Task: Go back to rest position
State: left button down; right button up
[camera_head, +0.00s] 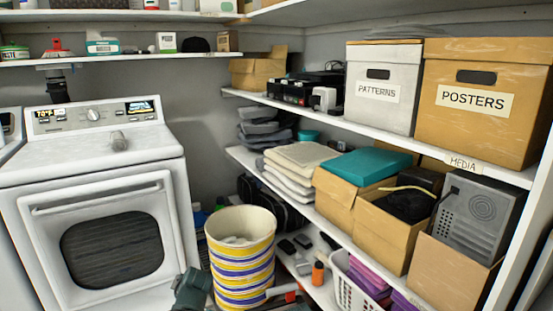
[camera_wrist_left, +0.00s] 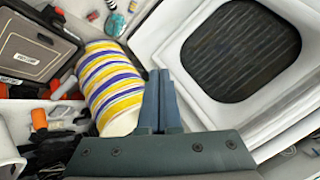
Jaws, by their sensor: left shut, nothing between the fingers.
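My left gripper (camera_wrist_left: 161,75) shows in the left wrist view with its two blue-grey fingers side by side, shut and empty. In the head view a dark green part of my left gripper (camera_head: 192,285) shows at the bottom edge, between the white front-loading machine (camera_head: 98,190) and the striped bucket (camera_head: 240,250); its fingertips are hard to make out there. My right gripper is in neither view.
The yellow, white and blue striped bucket also shows in the left wrist view (camera_wrist_left: 110,80), close to my fingers. Shelves on the right hold a patterns box (camera_head: 383,90), a posters box (camera_head: 480,100), folded towels (camera_head: 300,160) and a white basket (camera_head: 350,285).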

pick_arm(q)
jog(key=s+d+f+m+g+h, duration=0.1)
jog(key=s+d+f+g+h, duration=0.15)
jog(key=s+d, duration=0.9)
jog(key=s+d+f+m+g+h, duration=0.15)
jog(key=s+d+f+g, duration=0.25)
jog(key=s+d, duration=0.7)
notch_tip(320, 180, up, 32)
jog(key=d+p, duration=0.1)
jog(key=p, duration=3)
jog(key=shift+s+d+f+g, duration=0.15)
jog(key=shift+d+f+g, duration=0.05)
jog(key=shift+g, duration=0.15)
